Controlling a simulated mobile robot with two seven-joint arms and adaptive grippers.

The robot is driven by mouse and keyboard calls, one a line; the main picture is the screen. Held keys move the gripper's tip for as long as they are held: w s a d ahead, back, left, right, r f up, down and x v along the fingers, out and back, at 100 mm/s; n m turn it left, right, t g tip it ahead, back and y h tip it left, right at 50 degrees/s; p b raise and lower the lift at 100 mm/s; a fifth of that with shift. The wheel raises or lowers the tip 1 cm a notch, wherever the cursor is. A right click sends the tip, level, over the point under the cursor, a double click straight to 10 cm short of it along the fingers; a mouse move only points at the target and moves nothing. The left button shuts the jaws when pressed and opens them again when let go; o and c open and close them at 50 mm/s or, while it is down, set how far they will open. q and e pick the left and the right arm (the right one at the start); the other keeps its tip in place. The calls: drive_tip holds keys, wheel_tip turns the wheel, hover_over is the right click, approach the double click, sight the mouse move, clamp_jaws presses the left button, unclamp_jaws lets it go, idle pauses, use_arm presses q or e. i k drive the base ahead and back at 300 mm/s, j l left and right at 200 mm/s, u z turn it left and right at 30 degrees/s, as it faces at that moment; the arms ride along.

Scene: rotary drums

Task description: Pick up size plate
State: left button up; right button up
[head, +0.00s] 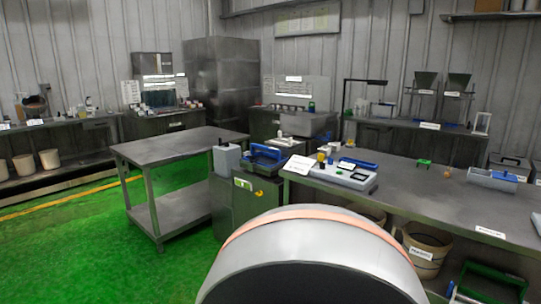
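I cannot single out a size plate for sure; the small items are too far away to identify. On the right bench (440,190), a light grey device (335,180) carries small dark and green parts. Beside it are a blue item (358,163) and small yellow pieces (321,157). A small green object (424,162) lies farther right on the bench. Neither of my grippers is in view. A rounded grey part of my own body with an orange band fills the bottom middle and hides the floor and part of the bench front.
A bare metal table (178,146) with a lower shelf stands left of centre. A cabinet (245,205) bearing a blue-and-dark machine (262,158) stands between it and the bench. Buckets (425,245) sit under the bench. The green floor (80,255) is open at left.

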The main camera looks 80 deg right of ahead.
sight(428, 163)
drive_tip(key=z, duration=0.4)
drive_tip(key=l+z, duration=0.15)
drive_tip(key=z, duration=0.2)
drive_tip(key=k+z, duration=0.1)
drive_tip(key=z, duration=0.3)
drive_tip(key=l+z, duration=0.15)
drive_tip(key=z, duration=0.25)
drive_tip(key=l+z, duration=0.2)
drive_tip(key=z, duration=0.25)
drive_tip(key=l+z, duration=0.2)
drive_tip(key=z, duration=0.25)
drive_tip(key=i+l+z, duration=0.1)
drive_tip(key=z, duration=0.3)
drive_tip(key=i+l+z, duration=0.35)
drive_tip(key=l, duration=0.15)
drive_tip(key=i+l+z, duration=0.3)
drive_tip(key=i+l, duration=0.2)
drive_tip(key=l, duration=0.2)
